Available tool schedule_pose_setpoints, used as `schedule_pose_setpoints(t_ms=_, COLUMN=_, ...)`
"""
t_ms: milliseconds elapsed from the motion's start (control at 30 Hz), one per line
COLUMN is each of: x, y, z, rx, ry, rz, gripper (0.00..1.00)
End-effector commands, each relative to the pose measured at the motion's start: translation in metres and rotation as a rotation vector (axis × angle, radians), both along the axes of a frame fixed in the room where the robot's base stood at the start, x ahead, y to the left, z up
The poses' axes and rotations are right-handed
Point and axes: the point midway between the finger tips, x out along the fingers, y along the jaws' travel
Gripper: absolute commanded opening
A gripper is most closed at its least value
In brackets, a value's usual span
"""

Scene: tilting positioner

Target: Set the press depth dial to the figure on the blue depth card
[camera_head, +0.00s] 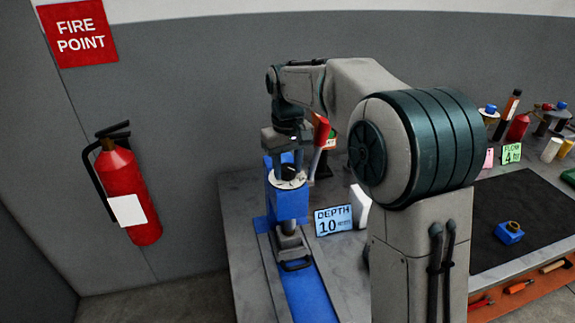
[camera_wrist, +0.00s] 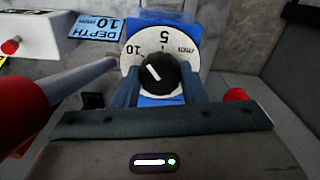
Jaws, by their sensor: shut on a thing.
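The blue depth card (camera_head: 333,220) stands on the bench right of the press and reads DEPTH 10; it also shows in the wrist view (camera_wrist: 95,36). The press (camera_head: 290,203) is blue and carries a white round dial (camera_wrist: 190,57) with figures including 5 and 10. The dial's black knob (camera_wrist: 166,74) has a white pointer line slanting up-left, roughly toward the 10; the exact alignment is hard to tell. My gripper (camera_wrist: 160,88) is shut on the knob, one finger on each side. In the head view my gripper (camera_head: 288,158) is over the dial.
A red-ended lever (camera_head: 321,132) rises close beside my gripper, on its right in the head view. A green FLOW 4 card (camera_head: 511,154), bottles and a dark mat (camera_head: 500,210) lie farther right.

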Motion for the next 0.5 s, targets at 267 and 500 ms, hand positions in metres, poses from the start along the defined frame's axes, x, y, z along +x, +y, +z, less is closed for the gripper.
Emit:
schedule_pose_setpoints(t_ms=267, x=0.0000, y=0.0001, z=0.0017, rx=0.002, ry=0.001, rz=0.242, gripper=0.15)
schedule_pose_setpoints(t_ms=500, x=0.0001, y=0.0000, z=0.0009, rx=0.001, ry=0.001, rz=0.366, gripper=0.15)
